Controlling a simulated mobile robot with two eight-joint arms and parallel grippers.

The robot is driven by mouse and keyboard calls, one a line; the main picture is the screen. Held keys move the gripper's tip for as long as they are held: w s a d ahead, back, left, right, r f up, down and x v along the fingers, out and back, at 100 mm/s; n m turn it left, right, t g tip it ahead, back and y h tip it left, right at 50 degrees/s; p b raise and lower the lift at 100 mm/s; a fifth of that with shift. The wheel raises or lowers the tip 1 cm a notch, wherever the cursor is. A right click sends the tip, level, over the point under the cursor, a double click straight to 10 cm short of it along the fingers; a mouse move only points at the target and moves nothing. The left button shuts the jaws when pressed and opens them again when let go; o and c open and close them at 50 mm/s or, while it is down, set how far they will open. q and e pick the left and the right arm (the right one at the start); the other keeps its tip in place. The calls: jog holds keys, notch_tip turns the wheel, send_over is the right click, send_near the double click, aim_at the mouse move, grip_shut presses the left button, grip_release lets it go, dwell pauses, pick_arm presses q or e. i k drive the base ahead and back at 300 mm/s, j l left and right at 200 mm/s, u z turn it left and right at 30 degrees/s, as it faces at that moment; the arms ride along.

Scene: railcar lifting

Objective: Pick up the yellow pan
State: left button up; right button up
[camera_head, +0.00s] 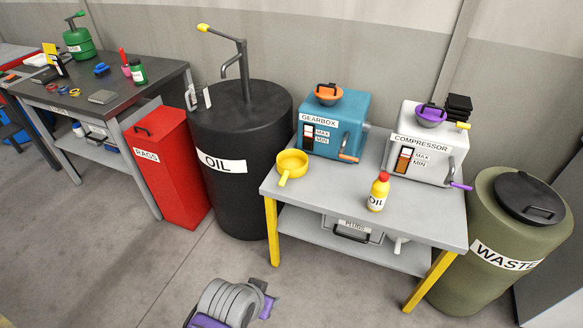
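The yellow pan (292,162) sits upright on the left end of the grey table (330,195), in front of the blue gearbox. Its short handle (284,179) points toward the front left edge of the table. The pan's bowl looks empty. No gripper fingers show in the head view, so neither gripper can be placed relative to the pan.
The blue gearbox (345,105), white compressor (412,165) and yellow oil bottle (378,192) stand on the table. A black oil drum (238,190) is close to its left, a green waste bin (475,285) to its right.

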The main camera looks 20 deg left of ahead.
aim_at(290, 163)
jog(key=u, duration=0.45)
jog(key=i+j+u, duration=0.1)
jog(key=u, duration=0.3)
jog(key=i+u, duration=0.25)
jog(key=u, duration=0.15)
jog(key=i+u, duration=0.15)
jog(key=u, duration=0.25)
jog(key=i+l, duration=0.15)
jog(key=i, duration=0.25)
